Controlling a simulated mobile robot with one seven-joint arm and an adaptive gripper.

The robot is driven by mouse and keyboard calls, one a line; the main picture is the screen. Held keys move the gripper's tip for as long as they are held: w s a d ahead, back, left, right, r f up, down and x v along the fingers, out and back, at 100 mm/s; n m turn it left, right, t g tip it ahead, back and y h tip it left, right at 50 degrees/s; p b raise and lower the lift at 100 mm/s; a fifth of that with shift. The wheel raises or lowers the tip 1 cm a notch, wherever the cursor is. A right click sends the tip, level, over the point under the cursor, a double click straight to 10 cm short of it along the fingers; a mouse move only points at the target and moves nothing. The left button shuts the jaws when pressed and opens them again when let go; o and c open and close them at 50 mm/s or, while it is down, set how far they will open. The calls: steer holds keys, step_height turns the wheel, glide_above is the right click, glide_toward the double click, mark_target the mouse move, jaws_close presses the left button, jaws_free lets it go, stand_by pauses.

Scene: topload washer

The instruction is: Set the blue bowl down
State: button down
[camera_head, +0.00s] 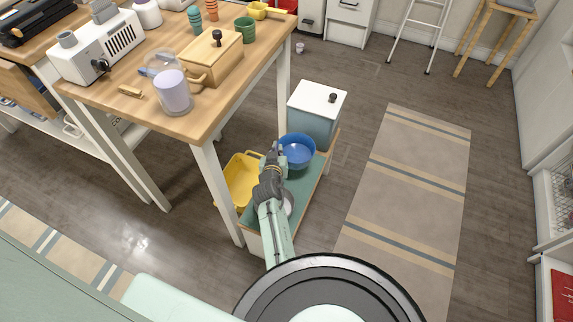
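The blue bowl (302,147) is upright over the green top of a low shelf (305,192), in front of a box with a white lid. I cannot tell whether the bowl's base touches the shelf. My arm hides part of the shelf and of a pale round thing (288,203) near its front.
A yellow bin (241,180) stands left of my gripper. The box with a white lid (314,128) stands behind the bowl. A wooden table (215,98) with a glass jar (171,92) and other items is at the left. A striped rug (405,190) lies on clear floor at the right.

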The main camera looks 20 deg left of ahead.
step_height(320, 180, down, 7)
steer(key=shift+f+b, duration=0.2)
steer(key=shift+b, duration=0.4)
steer(key=shift+f, duration=0.2)
steer(key=c, duration=1.8)
jaws_free()
steer(key=shift+r, duration=0.1)
steer(key=shift+r, duration=0.15)
steer(key=v, duration=1)
steer(key=shift+s+d+b, duration=0.1)
steer(key=shift+s+b, duration=0.3)
steer(key=shift+s+d+r, duration=0.15)
steer(key=shift+s+r, duration=0.1)
steer(key=shift+s, duration=0.25)
